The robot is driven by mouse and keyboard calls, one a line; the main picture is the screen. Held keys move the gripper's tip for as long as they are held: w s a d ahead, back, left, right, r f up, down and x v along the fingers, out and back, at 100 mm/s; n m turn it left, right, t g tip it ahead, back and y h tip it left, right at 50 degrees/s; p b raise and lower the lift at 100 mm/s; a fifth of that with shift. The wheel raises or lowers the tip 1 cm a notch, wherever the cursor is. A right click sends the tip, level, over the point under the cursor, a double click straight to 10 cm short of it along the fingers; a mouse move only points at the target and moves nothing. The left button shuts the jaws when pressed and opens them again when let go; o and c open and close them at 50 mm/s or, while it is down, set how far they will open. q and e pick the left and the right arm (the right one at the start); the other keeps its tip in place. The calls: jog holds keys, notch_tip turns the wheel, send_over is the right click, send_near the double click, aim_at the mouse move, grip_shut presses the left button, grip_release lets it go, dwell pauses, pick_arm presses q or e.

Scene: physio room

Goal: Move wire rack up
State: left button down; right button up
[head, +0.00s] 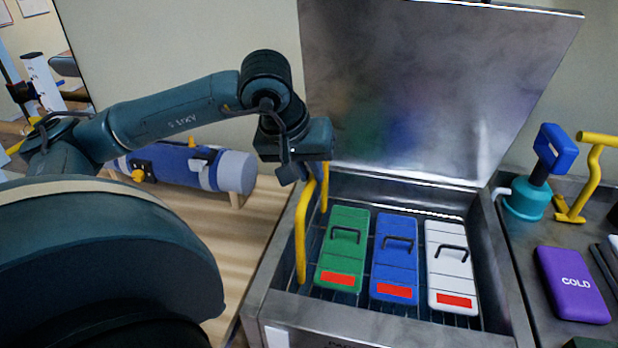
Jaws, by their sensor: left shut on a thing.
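The wire rack (301,245) sits inside an open metal tank (275,303). Its tall yellow handle rises at the tank's left side, and its thin wires show between the packs. A green pack (343,255), a blue pack (395,262) and a white pack (447,245) lie side by side on it, each with a black handle and a red label. My left gripper (308,174) is shut on the top of the yellow handle. Its fingertips are mostly hidden behind its own body. My right gripper is not in view.
The tank's metal lid (430,90) stands open behind it. On the counter at right are a teal vessel with a blue handle (527,198), a yellow bent tool (585,180) and a purple COLD pack (572,284). A blue roll (185,167) lies at back left.

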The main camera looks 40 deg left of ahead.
pick_arm(q)
notch_tip(320, 180, up, 3)
jog(key=shift+r+p, duration=0.1)
jog(key=shift+p, duration=0.5)
jog(key=shift+w, duration=0.15)
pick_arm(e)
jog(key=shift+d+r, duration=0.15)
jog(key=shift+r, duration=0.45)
pick_arm(q)
jog(key=c, duration=1.7)
grip_release()
jog(key=shift+r, duration=0.1)
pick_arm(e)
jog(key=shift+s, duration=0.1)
